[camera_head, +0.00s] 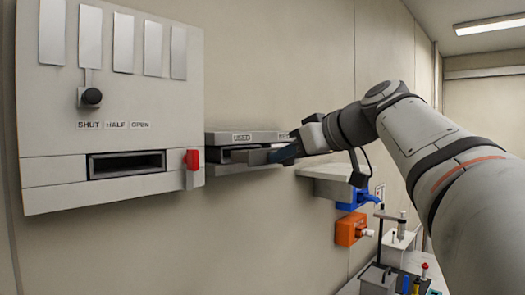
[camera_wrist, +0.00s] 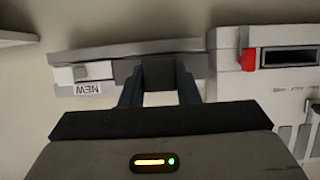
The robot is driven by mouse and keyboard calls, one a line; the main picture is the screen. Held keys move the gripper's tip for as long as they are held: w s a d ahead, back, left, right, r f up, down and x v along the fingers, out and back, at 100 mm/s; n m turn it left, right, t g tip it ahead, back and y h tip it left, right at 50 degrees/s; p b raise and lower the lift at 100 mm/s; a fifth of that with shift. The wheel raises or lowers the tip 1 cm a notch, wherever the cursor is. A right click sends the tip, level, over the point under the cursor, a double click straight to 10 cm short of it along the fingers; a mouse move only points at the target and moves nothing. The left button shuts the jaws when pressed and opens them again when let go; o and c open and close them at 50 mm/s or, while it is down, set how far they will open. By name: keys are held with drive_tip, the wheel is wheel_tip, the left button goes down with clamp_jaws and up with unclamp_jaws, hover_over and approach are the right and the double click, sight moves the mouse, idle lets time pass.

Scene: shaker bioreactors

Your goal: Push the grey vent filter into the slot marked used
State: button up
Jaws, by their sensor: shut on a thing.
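The grey vent filter (camera_head: 248,156) is at the mouth of the slot marked USED (camera_head: 241,138), under its label; how deep it sits I cannot tell. In the wrist view the dark grey filter (camera_wrist: 158,75) is between the two dark fingers. My gripper (camera_head: 274,155) reaches in from the right and is shut on the filter's outer part. In the wrist view my gripper (camera_wrist: 159,85) points at the wall holder, and its body hides the USED label. The slot marked NEW (camera_wrist: 88,89) is beside it, label upside down, with a white block (camera_wrist: 66,75) there.
A large wall panel (camera_head: 110,190) with a lever, a dark opening and a red tab (camera_head: 192,160) stands left of the holder. A pale shelf (camera_head: 330,171), blue and orange boxes (camera_head: 350,229) and a bench with small tools are at the lower right.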

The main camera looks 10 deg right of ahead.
sight(259, 152)
drive_tip(key=shift+w+a+r+p, duration=0.1)
drive_tip(key=shift+w+a+p, duration=0.2)
drive_tip(key=shift+w+a, duration=0.25)
drive_tip(key=shift+d, duration=0.15)
drive_tip(key=shift+b, duration=0.6)
drive_tip(key=shift+w+a, duration=1)
drive_tip(key=shift+w, duration=0.35)
drive_tip(key=shift+w+a, duration=1)
drive_tip(key=shift+w, duration=0.3)
idle(4.1)
